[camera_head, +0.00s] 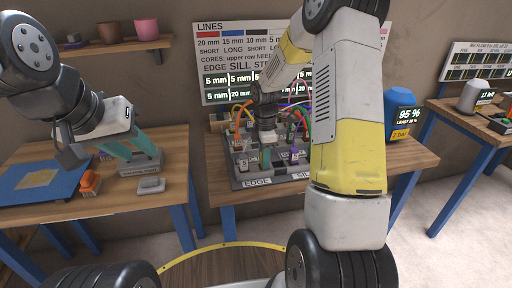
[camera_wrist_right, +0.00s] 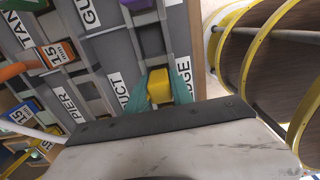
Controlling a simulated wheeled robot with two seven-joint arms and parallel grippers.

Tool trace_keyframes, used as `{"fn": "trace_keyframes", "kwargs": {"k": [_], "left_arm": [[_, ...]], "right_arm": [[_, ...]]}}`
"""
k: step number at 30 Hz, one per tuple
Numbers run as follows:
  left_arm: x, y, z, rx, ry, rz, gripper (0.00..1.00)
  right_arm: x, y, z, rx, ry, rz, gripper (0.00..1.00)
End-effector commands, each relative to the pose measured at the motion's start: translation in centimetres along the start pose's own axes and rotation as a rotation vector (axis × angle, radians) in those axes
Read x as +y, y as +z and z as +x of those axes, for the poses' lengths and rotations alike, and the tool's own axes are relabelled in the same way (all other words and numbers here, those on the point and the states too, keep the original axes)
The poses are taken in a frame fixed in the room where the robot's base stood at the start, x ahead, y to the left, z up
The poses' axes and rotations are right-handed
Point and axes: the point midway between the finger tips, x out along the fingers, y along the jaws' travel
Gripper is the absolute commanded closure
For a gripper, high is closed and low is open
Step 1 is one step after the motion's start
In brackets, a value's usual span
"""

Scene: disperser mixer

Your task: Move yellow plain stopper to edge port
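The yellow plain stopper (camera_wrist_right: 159,86) shows in the right wrist view as a yellow block between the teal fingers of my right gripper (camera_wrist_right: 161,90), which press on both its sides. It is over the grey port board (camera_wrist_right: 98,48), beside the partly covered EDGE label (camera_wrist_right: 187,117). I cannot tell whether it sits in a port. In the head view my right gripper is over the board (camera_head: 240,184), its fingertips hard to make out, near the EDGE sign (camera_head: 257,182).
Coloured cables and plugs crowd the back of the board (camera_head: 300,107). The left table holds a blue mat (camera_head: 20,180), an orange item (camera_head: 89,183) and a grey block (camera_head: 151,185). A blue container (camera_head: 400,112) stands right of the board. My right arm hides part of the middle table.

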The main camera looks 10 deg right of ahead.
Motion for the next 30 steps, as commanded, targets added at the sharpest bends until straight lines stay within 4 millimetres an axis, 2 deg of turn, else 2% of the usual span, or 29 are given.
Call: {"fn": "trace_keyframes", "kwargs": {"k": [1, 3, 14, 24, 30], "left_arm": [[0.0, 0.0, 0.0, 0.000, 0.000, 0.000, 0.64], [0.0, 0.0, 0.0, 0.000, 0.000, 0.000, 0.64], [0.0, 0.0, 0.0, 0.000, 0.000, 0.000, 0.64], [0.0, 0.0, 0.0, 0.000, 0.000, 0.000, 0.64], [0.0, 0.0, 0.0, 0.000, 0.000, 0.000, 0.64]], "right_arm": [[0.0, 0.0, 0.0, 0.000, 0.001, 0.000, 0.61], [0.0, 0.0, -0.1, 0.000, 0.001, 0.000, 0.50], [0.1, 0.0, -0.5, 0.000, 0.003, 0.000, 0.50], [0.1, 0.0, -5.9, 0.000, 0.004, 0.000, 0.50], [0.1, 0.0, -7.7, 0.000, 0.002, 0.000, 0.50]]}}
